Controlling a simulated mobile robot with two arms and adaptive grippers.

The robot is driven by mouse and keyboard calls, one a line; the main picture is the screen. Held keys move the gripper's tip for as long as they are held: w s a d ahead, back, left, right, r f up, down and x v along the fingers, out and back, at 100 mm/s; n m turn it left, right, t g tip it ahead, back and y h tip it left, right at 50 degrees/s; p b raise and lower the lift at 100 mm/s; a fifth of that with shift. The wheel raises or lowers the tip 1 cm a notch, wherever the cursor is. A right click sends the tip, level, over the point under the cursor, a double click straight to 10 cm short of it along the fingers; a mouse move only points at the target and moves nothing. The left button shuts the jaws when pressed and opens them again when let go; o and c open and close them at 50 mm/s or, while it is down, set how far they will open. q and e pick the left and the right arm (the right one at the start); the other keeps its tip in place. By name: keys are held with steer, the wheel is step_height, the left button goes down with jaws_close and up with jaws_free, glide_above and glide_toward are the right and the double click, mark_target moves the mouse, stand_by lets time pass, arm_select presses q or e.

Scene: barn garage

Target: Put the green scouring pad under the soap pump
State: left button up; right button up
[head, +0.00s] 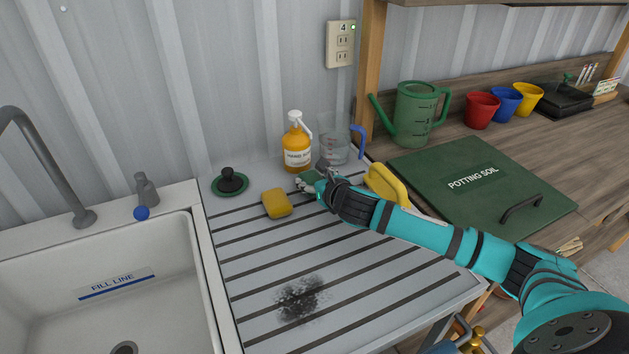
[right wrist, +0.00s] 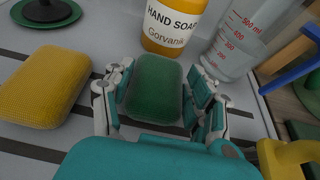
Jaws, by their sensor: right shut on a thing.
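The soap pump (head: 297,150) is a yellow-orange bottle with a white pump head, standing upright at the back of the ribbed drainboard. Its label reads HAND SOAP, and its lower part shows in the right wrist view (right wrist: 172,24). The green scouring pad (right wrist: 155,88) lies between the fingers of my right gripper (right wrist: 160,92), just in front of the bottle. My right gripper is shut on the pad. In the head view the pad (head: 306,176) is partly hidden by the gripper. I cannot tell whether the pad touches the bottle or the board. My left gripper is not in view.
A yellow sponge (head: 277,203) lies left of the pad, with a green sink plug (head: 230,182) behind it. A clear measuring beaker (head: 334,147) stands right of the bottle. A yellow-handled object (head: 386,184) lies near my right forearm.

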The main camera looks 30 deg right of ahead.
steer(key=shift+f, duration=0.2)
steer(key=o, duration=0.9)
steer(key=shift+o, duration=0.2)
steer(key=shift+r, duration=0.2)
steer(key=v, duration=1.2)
steer(key=shift+f, duration=0.15)
